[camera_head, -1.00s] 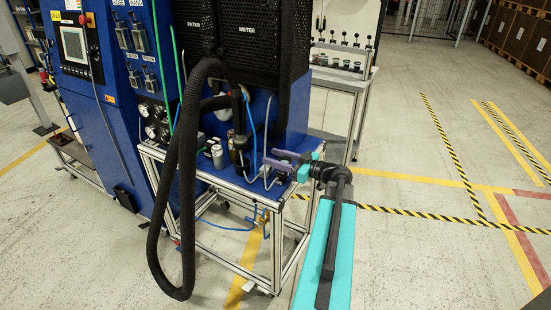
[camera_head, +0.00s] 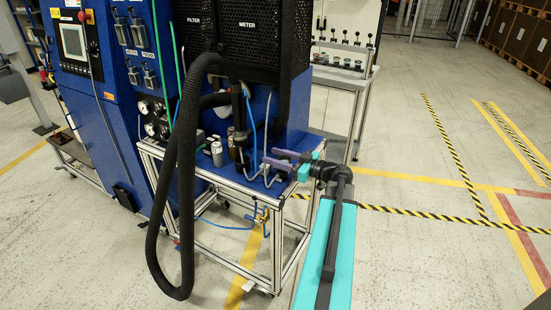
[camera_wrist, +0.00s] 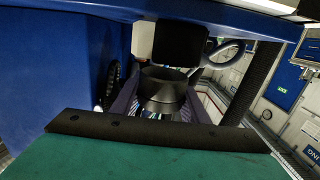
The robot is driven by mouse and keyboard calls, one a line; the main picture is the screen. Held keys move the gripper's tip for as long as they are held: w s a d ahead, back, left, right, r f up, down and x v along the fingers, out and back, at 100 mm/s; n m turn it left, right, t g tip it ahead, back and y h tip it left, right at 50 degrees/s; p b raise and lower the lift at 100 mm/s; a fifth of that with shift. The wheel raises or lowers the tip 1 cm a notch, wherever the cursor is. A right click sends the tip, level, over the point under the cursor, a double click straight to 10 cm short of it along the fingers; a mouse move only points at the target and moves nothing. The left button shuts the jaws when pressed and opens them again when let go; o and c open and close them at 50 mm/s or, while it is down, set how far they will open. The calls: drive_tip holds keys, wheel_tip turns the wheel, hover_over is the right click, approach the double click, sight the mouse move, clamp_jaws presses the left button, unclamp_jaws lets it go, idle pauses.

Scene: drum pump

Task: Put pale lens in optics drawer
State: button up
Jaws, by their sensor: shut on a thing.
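My gripper (camera_head: 266,160), with purple fingers and a teal body, reaches over the metal-framed bench (camera_head: 217,176) in the head view. In the wrist view its fingers (camera_wrist: 160,108) are shut on a dark round part (camera_wrist: 162,88), which has a black block above it. I cannot tell what that part is. I cannot pick out a pale lens or an optics drawer in either view.
A thick black hose (camera_head: 185,190) hangs in a loop left of my gripper. A silver can (camera_head: 217,155) and a dark can stand on the bench. Blue cabinets rise at left and behind. Floor at right is clear.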

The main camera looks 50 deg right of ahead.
drive_tip(key=o, duration=1.1)
drive_tip(key=shift+r, duration=0.15)
drive_tip(key=shift+r+p, duration=0.5)
drive_tip(key=shift+p, duration=0.7)
drive_tip(key=shift+s+d+f, duration=0.1)
drive_tip(key=shift+s, duration=0.2)
drive_tip(key=b+v, duration=0.2)
drive_tip(key=v, duration=0.9)
drive_tip(key=shift+s+f+b, duration=0.1)
drive_tip(key=shift+s+b, duration=0.1)
drive_tip(key=shift+b, duration=0.2)
